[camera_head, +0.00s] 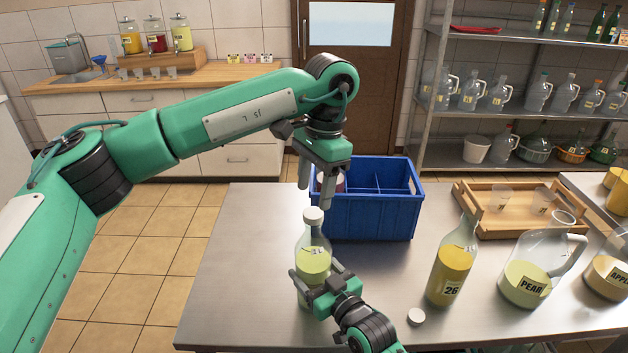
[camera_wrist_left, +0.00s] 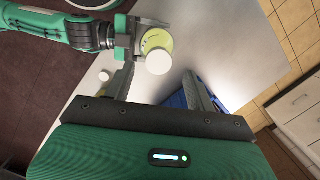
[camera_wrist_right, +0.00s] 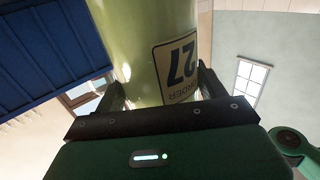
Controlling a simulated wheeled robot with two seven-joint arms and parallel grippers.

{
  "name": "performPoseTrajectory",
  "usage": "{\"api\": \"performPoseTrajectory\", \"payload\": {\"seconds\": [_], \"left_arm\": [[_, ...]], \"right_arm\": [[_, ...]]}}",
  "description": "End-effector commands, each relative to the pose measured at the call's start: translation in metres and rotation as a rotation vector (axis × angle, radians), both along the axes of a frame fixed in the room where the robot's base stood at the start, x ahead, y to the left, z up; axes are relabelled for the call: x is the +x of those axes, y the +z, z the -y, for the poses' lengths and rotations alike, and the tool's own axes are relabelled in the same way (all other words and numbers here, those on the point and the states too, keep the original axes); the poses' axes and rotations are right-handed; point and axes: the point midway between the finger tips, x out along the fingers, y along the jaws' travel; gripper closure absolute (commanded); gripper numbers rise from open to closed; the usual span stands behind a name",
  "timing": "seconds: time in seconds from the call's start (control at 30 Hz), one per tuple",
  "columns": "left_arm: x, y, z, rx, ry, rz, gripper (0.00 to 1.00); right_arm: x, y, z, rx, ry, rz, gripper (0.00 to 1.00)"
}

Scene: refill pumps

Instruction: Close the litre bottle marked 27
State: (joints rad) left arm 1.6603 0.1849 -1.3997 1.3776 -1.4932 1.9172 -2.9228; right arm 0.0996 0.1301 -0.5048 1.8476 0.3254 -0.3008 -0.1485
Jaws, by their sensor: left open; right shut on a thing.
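The litre bottle marked 27 (camera_head: 313,262) stands upright on the steel table, holding yellow-green liquid, with a white cap (camera_head: 313,216) on its mouth. My right gripper (camera_head: 318,281) is shut around its body; the right wrist view shows the label 27 (camera_wrist_right: 178,68) between the fingers. My left gripper (camera_head: 317,192) is open and empty, pointing down above the bottle. In the left wrist view the white cap (camera_wrist_left: 159,61) lies beyond the open fingers (camera_wrist_left: 158,88), apart from them. Whether the cap is fully seated I cannot tell.
A blue divided crate (camera_head: 372,215) stands just behind the bottle. To the right are a bottle marked 26 (camera_head: 453,268), a loose white cap (camera_head: 416,317), a jug marked PEAR (camera_head: 527,284) and a wooden tray (camera_head: 520,228) with glasses. The table's left front is clear.

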Motion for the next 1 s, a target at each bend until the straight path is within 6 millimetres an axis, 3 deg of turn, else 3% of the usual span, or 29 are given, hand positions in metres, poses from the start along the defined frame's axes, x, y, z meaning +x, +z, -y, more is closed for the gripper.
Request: {"api": "performPoseTrajectory", "payload": {"seconds": [0.17,1.0], "left_arm": [[0.000,0.002,0.000,0.007,0.192,0.028,0.44],[0.000,0.013,-0.002,0.049,1.540,0.182,0.44]], "right_arm": [[0.000,-0.002,0.000,-0.002,0.000,-0.002,0.91],[0.000,-0.002,0.000,-0.002,0.000,-0.002,0.91]]}}
